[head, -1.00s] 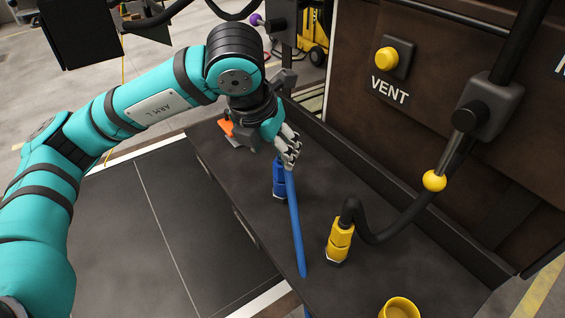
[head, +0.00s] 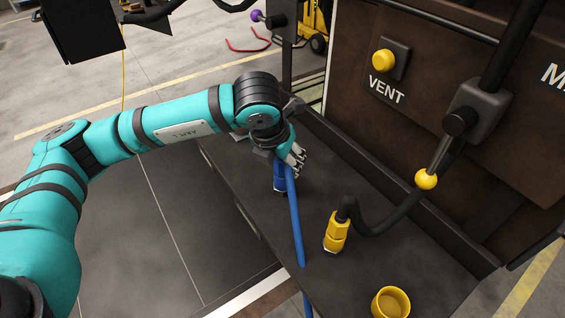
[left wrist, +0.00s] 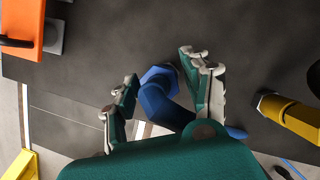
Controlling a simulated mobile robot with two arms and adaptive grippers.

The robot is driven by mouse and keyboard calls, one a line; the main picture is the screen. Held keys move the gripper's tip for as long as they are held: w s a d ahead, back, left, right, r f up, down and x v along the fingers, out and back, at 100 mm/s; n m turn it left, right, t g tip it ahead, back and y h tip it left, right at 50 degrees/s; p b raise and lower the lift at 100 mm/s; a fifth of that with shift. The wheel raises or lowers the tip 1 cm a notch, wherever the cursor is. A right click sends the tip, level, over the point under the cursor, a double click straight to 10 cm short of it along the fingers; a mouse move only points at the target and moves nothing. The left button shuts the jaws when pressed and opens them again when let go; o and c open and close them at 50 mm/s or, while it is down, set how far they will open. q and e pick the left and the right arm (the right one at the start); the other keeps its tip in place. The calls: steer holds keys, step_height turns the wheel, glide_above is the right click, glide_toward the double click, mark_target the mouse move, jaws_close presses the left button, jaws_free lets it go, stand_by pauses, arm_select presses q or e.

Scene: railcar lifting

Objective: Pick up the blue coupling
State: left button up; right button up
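The blue coupling (head: 279,181) stands on the dark bench top, with a blue hose (head: 295,220) running from it over the bench's front edge. My left gripper (head: 299,163) is right at the coupling and hides its top in the head view. In the left wrist view, the left gripper (left wrist: 163,90) is open. The blue hexagonal coupling (left wrist: 160,82) lies between its two spread sets of fingers, with visible gaps on both sides. Part of the hose is hidden by the gripper's green palm. My right gripper is not in view.
A yellow coupling (head: 336,232) on a black hose stands to the right on the bench, with a yellow cup (head: 391,302) nearer. An orange object (left wrist: 24,22) is at the upper left of the wrist view. The dark wall with the VENT button (head: 385,61) rises behind the bench.

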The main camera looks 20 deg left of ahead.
arm_select(q)
jaws_close()
steer(key=shift+r, duration=0.1)
